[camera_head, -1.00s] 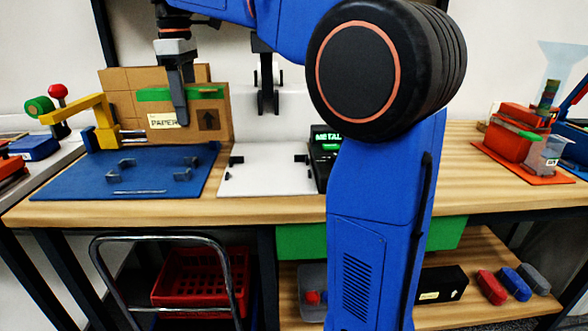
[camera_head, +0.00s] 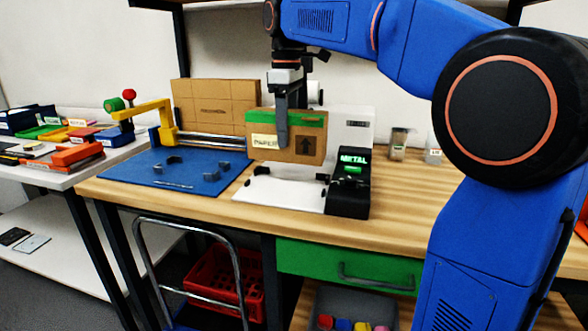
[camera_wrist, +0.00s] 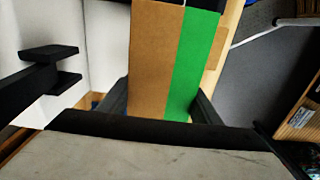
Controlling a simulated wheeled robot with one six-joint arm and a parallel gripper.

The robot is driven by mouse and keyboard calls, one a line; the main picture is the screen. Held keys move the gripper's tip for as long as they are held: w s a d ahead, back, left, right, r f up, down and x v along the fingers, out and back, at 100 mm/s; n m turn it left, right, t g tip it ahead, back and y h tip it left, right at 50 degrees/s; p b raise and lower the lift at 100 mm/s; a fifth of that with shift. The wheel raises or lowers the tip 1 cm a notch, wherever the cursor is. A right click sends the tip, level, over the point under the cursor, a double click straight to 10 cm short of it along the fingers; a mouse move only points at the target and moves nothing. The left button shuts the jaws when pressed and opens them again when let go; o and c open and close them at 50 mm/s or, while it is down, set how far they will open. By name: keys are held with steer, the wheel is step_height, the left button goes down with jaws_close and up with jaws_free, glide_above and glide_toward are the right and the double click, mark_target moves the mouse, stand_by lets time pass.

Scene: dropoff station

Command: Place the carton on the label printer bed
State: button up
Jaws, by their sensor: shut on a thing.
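The carton (camera_head: 307,146) is a brown box with a green band along its top, a paper label and an up arrow on its front. My gripper (camera_head: 283,132) is shut on it from above, and the carton looks upright. In the wrist view the carton (camera_wrist: 153,60) shows between the two fingers (camera_wrist: 158,100). The label printer has a white bed (camera_head: 280,192) with small dark clips and a black panel (camera_head: 350,183) lit with "METAL". The carton is in front of the printer's white back housing and appears above the bed; the exact gap cannot be told.
A blue mat (camera_head: 178,171) with grey clips and a yellow arm (camera_head: 160,112) lie left of the printer.

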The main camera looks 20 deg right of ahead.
mark_target(288, 157)
steer(key=shift+f, duration=3.75)
steer(key=o, duration=1.1)
steer(key=shift+f, duration=0.1)
step_height(288, 157, up, 12)
steer(key=shift+r, duration=0.15)
